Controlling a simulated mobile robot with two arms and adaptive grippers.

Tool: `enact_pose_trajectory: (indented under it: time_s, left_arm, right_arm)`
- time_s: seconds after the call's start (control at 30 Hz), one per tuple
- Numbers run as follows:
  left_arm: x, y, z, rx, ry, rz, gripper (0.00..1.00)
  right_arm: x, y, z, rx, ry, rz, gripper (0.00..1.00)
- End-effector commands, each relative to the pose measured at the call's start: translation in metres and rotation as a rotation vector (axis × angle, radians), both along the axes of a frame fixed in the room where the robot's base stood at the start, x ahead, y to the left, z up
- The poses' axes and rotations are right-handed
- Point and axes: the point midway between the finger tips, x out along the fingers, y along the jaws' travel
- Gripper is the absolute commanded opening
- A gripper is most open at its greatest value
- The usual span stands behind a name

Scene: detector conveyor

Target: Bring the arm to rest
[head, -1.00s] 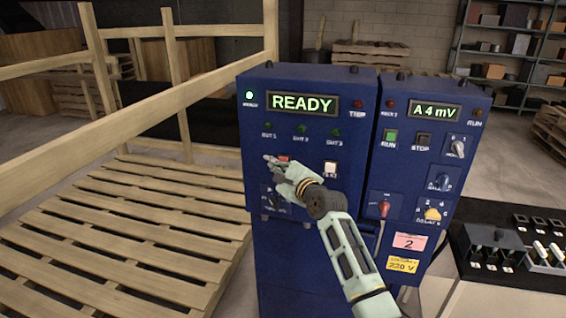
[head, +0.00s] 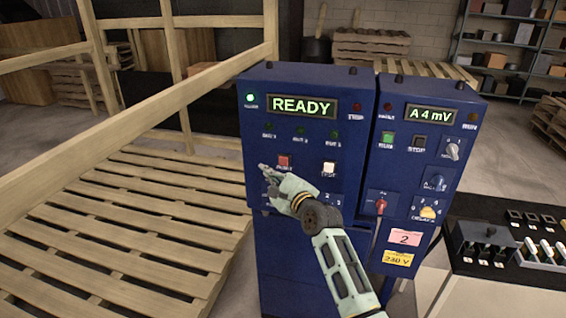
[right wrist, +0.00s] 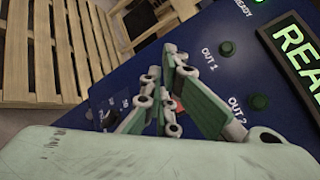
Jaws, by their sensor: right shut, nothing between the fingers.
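My right gripper (head: 268,174) is in front of the lower left part of the blue control cabinet (head: 350,150), just below and left of a red button (head: 284,161). It is shut and empty. In the right wrist view, the right gripper's fingers (right wrist: 172,62) meet in front of the blue panel, with the OUT 1 and OUT 2 lamps beyond. I cannot tell whether the fingertips touch the panel. The display (head: 302,105) reads READY, and a lamp at upper left glows. My left gripper is out of view.
A wooden pallet (head: 130,215) and wooden rails stand left of the cabinet. The right-hand panel carries a red-handled switch (head: 380,204), knobs and an A 4 mV display (head: 432,115). A black tray (head: 500,275) with several small parts lies at the right.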

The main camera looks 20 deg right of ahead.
Motion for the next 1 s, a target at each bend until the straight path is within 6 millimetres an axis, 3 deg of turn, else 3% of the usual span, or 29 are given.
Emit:
enact_pose_trajectory:
  time_s: [0.33, 0.47, 0.57, 0.77, 1.0]
  left_arm:
    - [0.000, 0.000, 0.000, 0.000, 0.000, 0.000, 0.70]
    - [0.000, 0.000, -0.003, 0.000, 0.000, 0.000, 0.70]
    - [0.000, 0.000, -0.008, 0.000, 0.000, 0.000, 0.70]
    - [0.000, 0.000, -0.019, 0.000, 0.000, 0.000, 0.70]
    - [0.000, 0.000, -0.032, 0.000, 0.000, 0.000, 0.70]
  right_arm:
    - [0.000, 0.000, -0.001, -0.002, 0.001, 0.000, 0.00]
    - [-0.004, 0.000, -0.031, -0.060, 0.032, 0.001, 0.00]
    - [-0.014, 0.000, -0.086, -0.173, 0.089, 0.008, 0.00]
    - [-0.060, -0.002, -0.231, -0.513, 0.235, 0.079, 0.00]
    - [-0.153, -0.005, -0.392, -0.912, 0.391, 0.267, 0.00]
